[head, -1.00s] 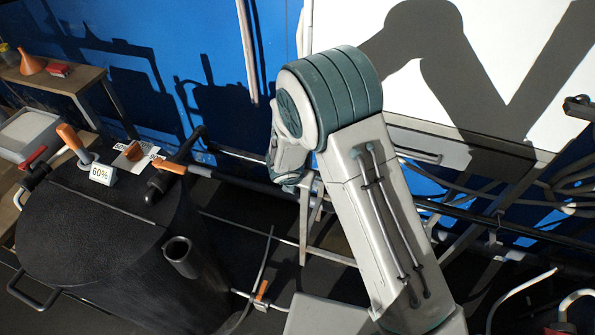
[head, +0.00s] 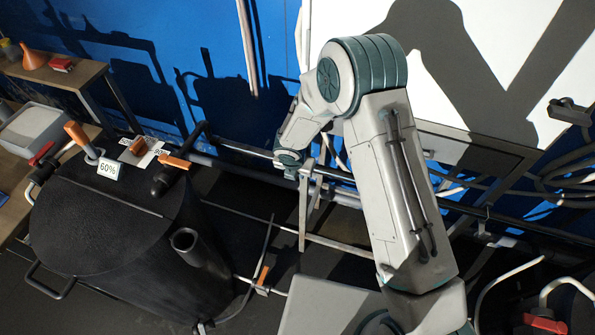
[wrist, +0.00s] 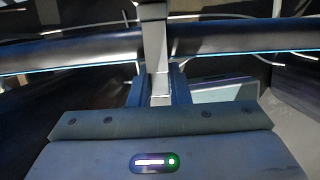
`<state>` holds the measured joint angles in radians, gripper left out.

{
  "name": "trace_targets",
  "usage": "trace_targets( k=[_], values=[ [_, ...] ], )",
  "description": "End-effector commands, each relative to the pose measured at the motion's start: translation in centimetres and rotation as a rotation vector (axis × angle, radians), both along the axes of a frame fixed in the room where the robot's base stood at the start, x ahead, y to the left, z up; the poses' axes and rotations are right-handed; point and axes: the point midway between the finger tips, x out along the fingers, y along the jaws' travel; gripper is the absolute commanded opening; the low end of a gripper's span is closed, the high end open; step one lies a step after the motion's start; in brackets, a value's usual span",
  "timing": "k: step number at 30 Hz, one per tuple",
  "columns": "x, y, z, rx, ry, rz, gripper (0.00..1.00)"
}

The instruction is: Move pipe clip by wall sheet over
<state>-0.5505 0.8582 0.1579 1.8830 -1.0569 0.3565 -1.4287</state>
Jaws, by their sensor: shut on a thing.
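The pipe clip (head: 303,212) is a pale grey upright bar at the dark pipe (head: 335,175), below the white wall sheet (head: 520,50) and to its left in the head view. My gripper (wrist: 156,88) is shut on the clip, which also shows in the wrist view (wrist: 155,50) as a grey bar between the blue fingers, with the pipe crossing behind. In the head view my gripper (head: 292,170) is at the clip's upper part. My wrist hides the fingertips there, and I cannot tell how the clip sits on the pipe.
A black tank (head: 120,235) with an orange-handled lever (head: 80,135) and a "60%" tag (head: 110,170) stands at left. A wooden table (head: 60,75) is behind it. Hoses (head: 515,280) and more pipework lie at right. The blue wall (head: 140,30) closes the back.

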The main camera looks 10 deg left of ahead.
Motion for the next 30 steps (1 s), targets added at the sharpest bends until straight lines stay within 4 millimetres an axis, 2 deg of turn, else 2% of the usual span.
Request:
trace_targets(
  k=[3,4,6,14,19,23,30],
  values=[
    [-0.2,0.1,-0.1,0.001,0.003,0.001,0.00],
    [-0.1,0.1,-0.1,0.001,0.003,0.001,0.25],
    [-0.1,0.0,-0.1,0.001,0.002,0.001,0.38],
    [0.0,0.0,0.0,0.000,0.000,-0.001,0.38],
    [-0.2,0.0,1.0,0.003,-0.001,-0.003,0.38],
    [-0.7,0.0,2.8,0.004,-0.002,-0.002,0.38],
    [-2.2,0.2,7.5,0.003,-0.003,-0.002,0.38]
  ],
)
